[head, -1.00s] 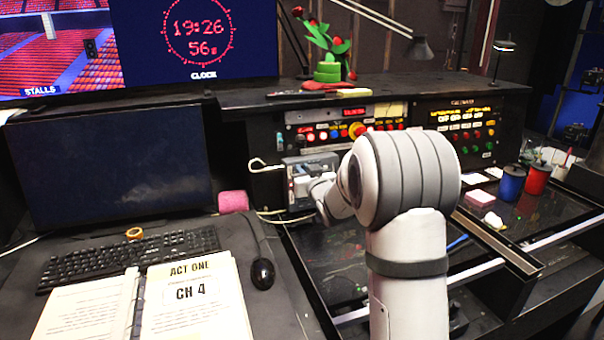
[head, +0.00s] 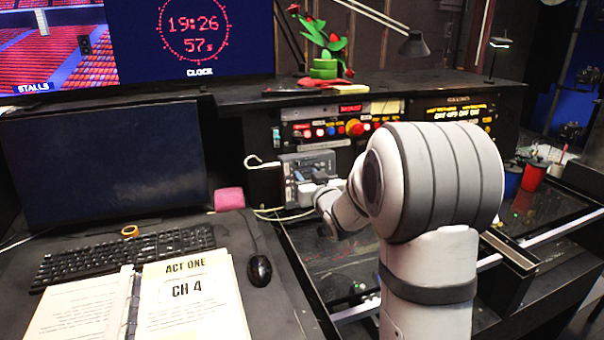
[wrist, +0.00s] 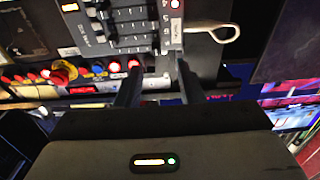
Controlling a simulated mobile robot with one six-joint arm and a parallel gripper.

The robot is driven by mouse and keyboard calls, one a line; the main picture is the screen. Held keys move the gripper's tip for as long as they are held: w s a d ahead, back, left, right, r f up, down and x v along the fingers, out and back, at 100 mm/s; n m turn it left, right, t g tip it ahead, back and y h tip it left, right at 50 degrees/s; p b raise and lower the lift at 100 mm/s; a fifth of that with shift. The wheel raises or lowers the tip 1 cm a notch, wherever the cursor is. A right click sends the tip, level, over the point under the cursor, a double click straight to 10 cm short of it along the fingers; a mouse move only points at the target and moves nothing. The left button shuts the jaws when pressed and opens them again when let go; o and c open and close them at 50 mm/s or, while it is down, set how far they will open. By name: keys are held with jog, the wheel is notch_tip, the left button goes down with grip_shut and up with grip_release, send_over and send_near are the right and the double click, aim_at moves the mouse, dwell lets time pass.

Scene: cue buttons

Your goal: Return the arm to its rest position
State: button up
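My white and grey arm fills the right middle of the head view. My gripper (wrist: 155,75) shows in the wrist view as two dark fingers, apart, with nothing between them. In the head view the hand is largely hidden by my arm, near the box with sliders (head: 301,168) on the console front. In the wrist view this slider panel (wrist: 128,28) lies just beyond the fingertips; I cannot tell whether they touch it.
A red spool (head: 533,178) stands right. A desk lamp (head: 414,46) hangs above.

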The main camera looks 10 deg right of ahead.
jog(key=shift+s+d, duration=0.1)
jog(key=shift+s, duration=0.6)
jog(key=s+a+f+g+h+p, duration=0.1)
jog(key=s+g, duration=0.6)
jog(key=s, duration=1.1)
jog(key=s+a+f+m+g+h+p, duration=0.1)
jog(key=s+a+f+g+p, duration=0.2)
jog(key=s+g, duration=0.5)
jog(key=s, duration=1)
jog(key=shift+s+a+f+p, duration=0.2)
jog(key=shift+s+a+p, duration=0.05)
jog(key=shift+s+p, duration=0.1)
